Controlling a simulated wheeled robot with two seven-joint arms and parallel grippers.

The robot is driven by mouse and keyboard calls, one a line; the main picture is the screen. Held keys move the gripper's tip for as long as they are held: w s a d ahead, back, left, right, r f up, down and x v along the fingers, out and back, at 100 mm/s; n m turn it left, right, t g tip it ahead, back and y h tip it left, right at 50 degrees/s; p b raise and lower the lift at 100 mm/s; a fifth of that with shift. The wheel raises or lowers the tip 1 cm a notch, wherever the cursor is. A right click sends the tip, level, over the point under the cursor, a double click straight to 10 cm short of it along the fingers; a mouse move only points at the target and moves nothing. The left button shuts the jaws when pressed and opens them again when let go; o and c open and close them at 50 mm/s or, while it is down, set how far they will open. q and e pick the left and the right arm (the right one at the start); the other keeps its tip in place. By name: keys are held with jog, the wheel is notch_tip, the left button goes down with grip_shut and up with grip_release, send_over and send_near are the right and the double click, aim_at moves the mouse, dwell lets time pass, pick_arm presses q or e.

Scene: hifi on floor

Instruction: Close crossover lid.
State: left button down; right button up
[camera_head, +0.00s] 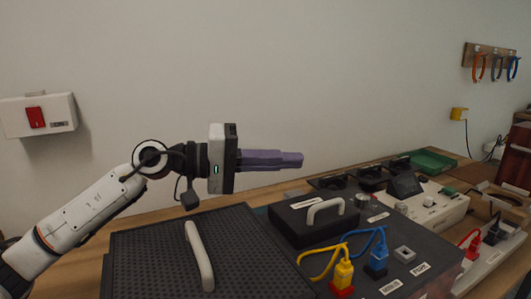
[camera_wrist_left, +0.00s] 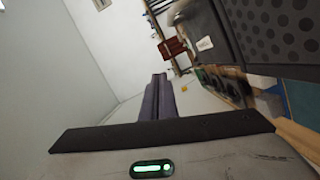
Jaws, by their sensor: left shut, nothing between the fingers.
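My left gripper (camera_head: 300,160) reaches in from the left and points right, its purple fingers together and empty. The closed fingers also show in the left wrist view (camera_wrist_left: 158,85). A dark box with a flat lid and a pale arched handle (camera_head: 325,209) sits on the bench, below and right of the fingertips. A larger dark perforated panel (camera_head: 150,254) with a long pale handle (camera_head: 199,256) lies below the gripper. No readable label shows which is the crossover lid. The gripper is above both and touches neither. My right gripper is not in view.
Yellow (camera_head: 342,276) and blue (camera_head: 377,257) plugs with looping cables stand right of the perforated panel. A white device with a screen (camera_head: 405,186) and a green tray (camera_head: 430,160) are farther right. A wall box with a red switch (camera_head: 37,117) is at left.

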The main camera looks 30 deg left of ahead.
pick_arm(q)
jog(key=s+a+r+b, duration=0.4)
jog(key=s+a+r, duration=0.1)
jog(key=s+a, duration=0.1)
jog(key=shift+s+a+b, duration=0.35)
jog(key=shift+a, duration=0.55)
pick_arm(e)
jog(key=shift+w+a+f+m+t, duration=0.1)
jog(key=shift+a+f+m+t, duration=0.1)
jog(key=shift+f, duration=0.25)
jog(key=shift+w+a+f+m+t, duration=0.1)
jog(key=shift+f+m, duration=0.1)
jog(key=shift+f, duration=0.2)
